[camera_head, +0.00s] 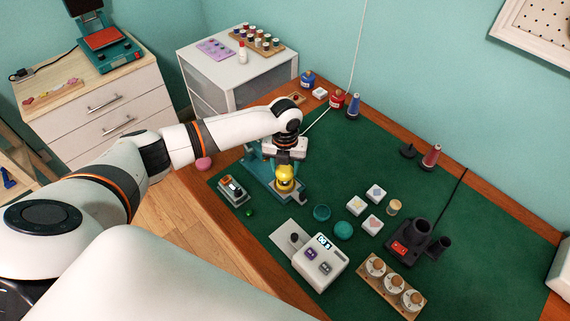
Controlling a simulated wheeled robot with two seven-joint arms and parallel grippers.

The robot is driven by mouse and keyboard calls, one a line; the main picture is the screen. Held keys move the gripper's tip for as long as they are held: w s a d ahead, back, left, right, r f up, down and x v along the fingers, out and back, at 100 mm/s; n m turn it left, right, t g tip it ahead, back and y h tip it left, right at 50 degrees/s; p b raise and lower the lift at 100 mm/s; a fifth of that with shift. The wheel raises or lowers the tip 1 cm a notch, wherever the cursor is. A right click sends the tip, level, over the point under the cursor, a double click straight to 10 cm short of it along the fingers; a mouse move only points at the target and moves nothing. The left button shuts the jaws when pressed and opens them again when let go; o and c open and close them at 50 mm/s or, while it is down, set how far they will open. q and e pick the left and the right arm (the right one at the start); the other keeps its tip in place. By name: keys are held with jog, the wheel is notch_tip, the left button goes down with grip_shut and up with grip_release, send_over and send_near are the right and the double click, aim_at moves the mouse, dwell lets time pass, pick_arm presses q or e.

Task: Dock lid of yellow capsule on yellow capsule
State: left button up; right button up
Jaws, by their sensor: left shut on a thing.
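My left gripper (285,151) reaches in from the left and points down over the teal press-like stand (262,182) near the left edge of the green mat. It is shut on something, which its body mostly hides. A yellow rounded piece (285,178) shows directly below the gripper, at the stand. At this size I cannot tell the lid of the yellow capsule from the yellow capsule itself, or whether they touch. My right gripper is not in view.
A small grey device (232,189) lies left of the stand. The far right of the green mat (500,235) is clear.

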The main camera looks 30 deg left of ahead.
aim_at(285, 168)
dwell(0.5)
pick_arm(q)
jog(key=o, duration=0.7)
notch_tip(285, 168, up, 11)
jog(key=p, duration=1)
jog(key=shift+s+f, duration=0.1)
jog(key=shift+f, duration=0.05)
